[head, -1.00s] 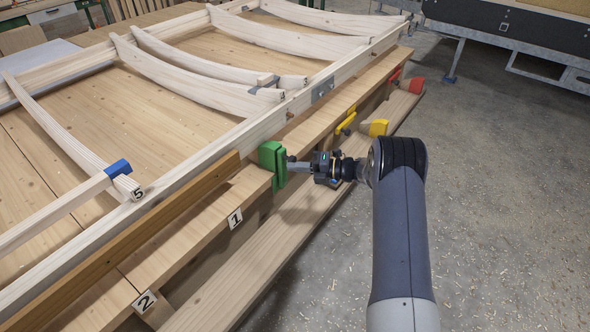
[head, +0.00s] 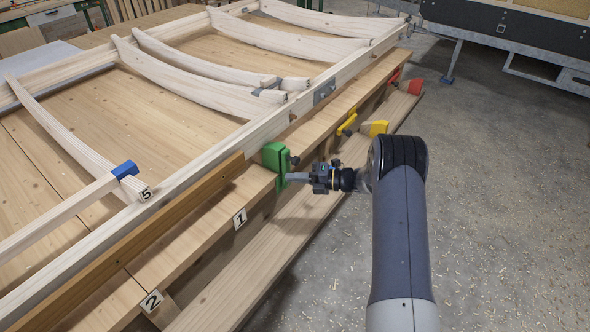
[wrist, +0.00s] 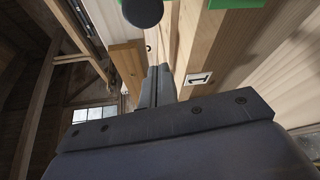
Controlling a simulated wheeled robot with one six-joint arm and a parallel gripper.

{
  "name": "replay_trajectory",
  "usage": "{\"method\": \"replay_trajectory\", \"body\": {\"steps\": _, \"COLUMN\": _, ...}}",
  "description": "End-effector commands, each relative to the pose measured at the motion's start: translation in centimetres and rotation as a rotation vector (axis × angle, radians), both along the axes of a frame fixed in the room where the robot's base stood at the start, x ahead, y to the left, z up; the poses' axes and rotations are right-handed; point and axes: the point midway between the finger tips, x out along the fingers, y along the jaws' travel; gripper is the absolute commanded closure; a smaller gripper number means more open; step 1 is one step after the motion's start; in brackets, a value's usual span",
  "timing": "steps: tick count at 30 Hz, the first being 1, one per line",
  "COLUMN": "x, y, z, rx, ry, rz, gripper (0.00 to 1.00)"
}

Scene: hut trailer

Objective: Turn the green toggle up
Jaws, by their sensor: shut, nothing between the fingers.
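The green toggle (head: 275,157) is a clamp-like piece fixed at the edge of the wooden bench, with a small dark knob (head: 294,160) on its right side. A strip of green (wrist: 237,3) shows at the top of the wrist view, and a dark round knob (wrist: 142,11) is beside it. My gripper (head: 285,178) is shut and empty, with its tips at the lower part of the green toggle. I cannot tell whether they touch it. In the wrist view the shut fingers (wrist: 157,84) point at the wood below the knob.
Yellow (head: 347,124) and red (head: 394,76) pieces sit farther along the bench edge. Number plate 1 (head: 240,218) is on the edge nearby. A lower wooden beam (head: 225,292) runs beneath my gripper. The concrete floor (head: 500,200) at right is open.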

Motion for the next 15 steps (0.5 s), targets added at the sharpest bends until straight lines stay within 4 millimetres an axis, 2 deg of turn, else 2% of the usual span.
{"method": "replay_trajectory", "body": {"steps": 1, "x": 0.0, "y": -1.9, "z": 0.1, "rx": -0.001, "ry": -0.005, "rz": -0.011, "gripper": 1.0}}
{"method": "replay_trajectory", "body": {"steps": 6, "x": -0.8, "y": -5.6, "z": 0.3, "rx": -0.001, "ry": -0.004, "rz": -0.009, "gripper": 1.0}}
{"method": "replay_trajectory", "body": {"steps": 12, "x": -1.5, "y": -8.4, "z": 0.6, "rx": 0.0, "ry": -0.003, "rz": -0.005, "gripper": 1.0}}
{"method": "replay_trajectory", "body": {"steps": 15, "x": -1.7, "y": -9.0, "z": 0.6, "rx": 0.0, "ry": -0.003, "rz": -0.004, "gripper": 1.0}}
